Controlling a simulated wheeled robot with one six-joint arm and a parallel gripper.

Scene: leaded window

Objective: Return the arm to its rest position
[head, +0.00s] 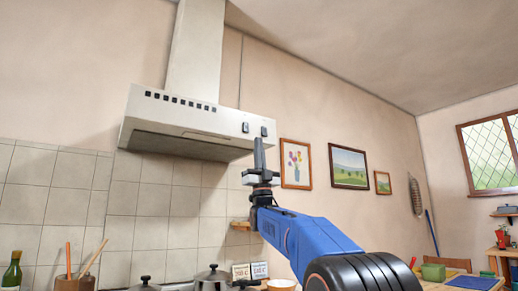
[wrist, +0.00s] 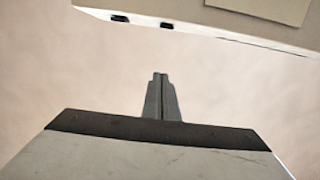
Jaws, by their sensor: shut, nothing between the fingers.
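My arm (head: 308,243) is blue with black joints and reaches up from the lower right in the head view. My gripper (head: 259,150) points upward in front of the range hood's right end. Its fingers are together and hold nothing. In the wrist view my gripper (wrist: 161,78) shows shut fingers against the pale wall. The range hood (head: 190,120) is cream with black buttons; its edge also crosses the top of the wrist view (wrist: 215,32). I cannot tell how large the gap between fingertips and hood is.
Below the hood are lidded pots (head: 213,277), a utensil holder (head: 75,282) and a green bottle (head: 12,272). Framed pictures (head: 348,167) hang on the wall to the right. A leaded window (head: 490,155) and a table (head: 468,283) are at far right.

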